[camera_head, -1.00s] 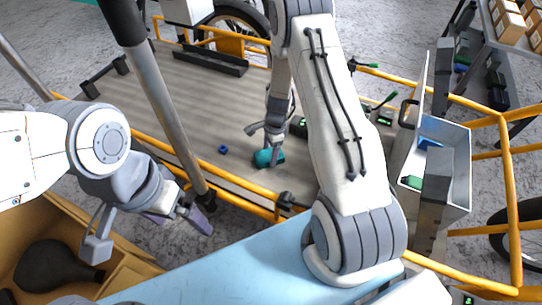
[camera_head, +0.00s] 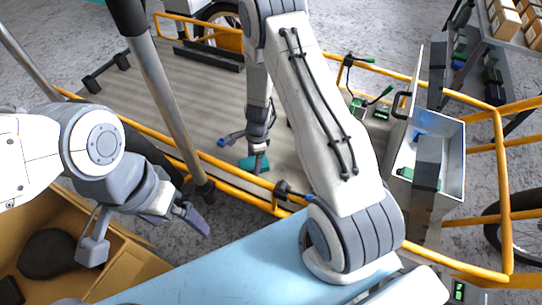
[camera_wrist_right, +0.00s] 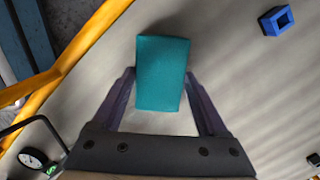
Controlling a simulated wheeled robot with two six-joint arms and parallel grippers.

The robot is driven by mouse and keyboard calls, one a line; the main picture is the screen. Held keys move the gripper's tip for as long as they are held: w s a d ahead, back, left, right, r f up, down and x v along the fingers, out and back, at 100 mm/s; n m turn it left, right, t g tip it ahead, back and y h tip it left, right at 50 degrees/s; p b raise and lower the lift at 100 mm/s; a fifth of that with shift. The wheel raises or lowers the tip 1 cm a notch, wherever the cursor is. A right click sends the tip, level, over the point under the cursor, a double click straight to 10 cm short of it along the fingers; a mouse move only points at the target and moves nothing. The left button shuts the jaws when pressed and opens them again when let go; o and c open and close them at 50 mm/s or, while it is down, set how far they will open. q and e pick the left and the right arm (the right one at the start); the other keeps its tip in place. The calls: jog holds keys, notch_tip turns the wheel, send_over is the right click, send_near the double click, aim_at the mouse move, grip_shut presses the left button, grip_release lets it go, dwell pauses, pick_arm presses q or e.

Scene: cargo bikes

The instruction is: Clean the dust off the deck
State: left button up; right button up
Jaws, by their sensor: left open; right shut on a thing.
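The deck (camera_head: 185,105) is a grey, plank-striped surface framed by orange rails. My right gripper (camera_wrist_right: 162,100) is shut on a teal sponge-like block (camera_wrist_right: 162,70), which sticks out beyond the fingers. In the head view the block (camera_head: 262,163) is low at the near edge of the deck, partly hidden by my gripper; I cannot tell whether it touches the deck. My left gripper (camera_head: 183,217) is open and empty, outside the near rail above the floor. I cannot make out distinct dust on the deck.
A small blue hollow square piece (camera_wrist_right: 277,20) lies on the deck near the block. An orange rail (camera_wrist_right: 60,72) runs close on the left in the wrist view. An open white box (camera_head: 452,150) stands at the right. A brown carton (camera_head: 125,250) is at lower left.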

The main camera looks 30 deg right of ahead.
notch_tip(320, 180, up, 4)
jog(key=p, duration=0.2)
jog(key=shift+s+a+f+p, duration=0.1)
jog(key=shift+f+p, duration=0.15)
jog(key=shift+p, duration=0.15)
notch_tip(320, 180, up, 5)
jog(key=p, duration=0.5)
jog(key=shift+f, duration=0.15)
